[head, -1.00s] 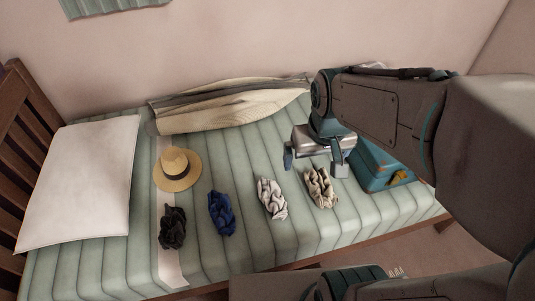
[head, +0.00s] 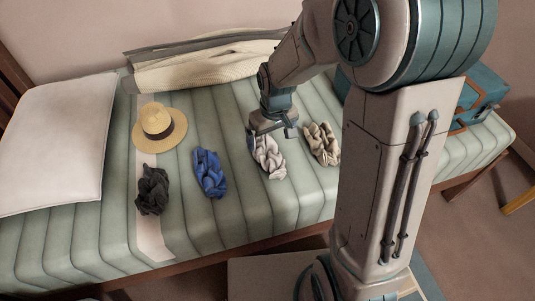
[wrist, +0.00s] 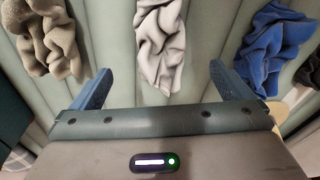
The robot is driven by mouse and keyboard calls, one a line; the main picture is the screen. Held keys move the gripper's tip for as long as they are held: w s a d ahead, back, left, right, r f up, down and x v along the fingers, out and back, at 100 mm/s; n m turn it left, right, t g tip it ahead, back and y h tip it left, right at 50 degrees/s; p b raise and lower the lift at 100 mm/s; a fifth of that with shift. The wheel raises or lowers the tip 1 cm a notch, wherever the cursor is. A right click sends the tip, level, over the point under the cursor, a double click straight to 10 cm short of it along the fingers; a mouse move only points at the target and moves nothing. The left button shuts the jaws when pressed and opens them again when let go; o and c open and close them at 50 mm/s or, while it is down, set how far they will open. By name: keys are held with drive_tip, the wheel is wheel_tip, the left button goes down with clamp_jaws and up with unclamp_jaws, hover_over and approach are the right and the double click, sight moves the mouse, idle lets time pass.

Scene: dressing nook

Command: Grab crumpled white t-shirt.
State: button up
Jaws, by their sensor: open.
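The crumpled white t-shirt (head: 269,157) lies on the green striped bed cover, between the blue garment and the beige one. In the wrist view the white t-shirt (wrist: 161,45) lies ahead of and between my fingers. My gripper (head: 273,136) is open and empty, just above the far end of the white t-shirt in the head view. Its two blue fingers show in the wrist view, spread apart (wrist: 157,84). I cannot tell whether either finger touches the cloth.
A blue garment (head: 209,172) and a beige garment (head: 322,144) lie on either side. A black garment (head: 152,189), a straw hat (head: 159,127) and a white pillow (head: 56,143) are further left. A rolled blanket (head: 200,67) lies behind. A teal case (head: 484,88) is at right.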

sight(270, 147)
drive_tip(key=f, duration=0.3)
drive_tip(key=f+b, duration=0.1)
drive_tip(key=f, duration=0.1)
drive_tip(key=w+f+b, duration=0.1)
drive_tip(key=f, duration=0.2)
drive_tip(key=shift+a+f, duration=0.15)
drive_tip(key=shift+f, duration=0.15)
drive_tip(key=shift+r, duration=0.1)
drive_tip(key=c, duration=1.1)
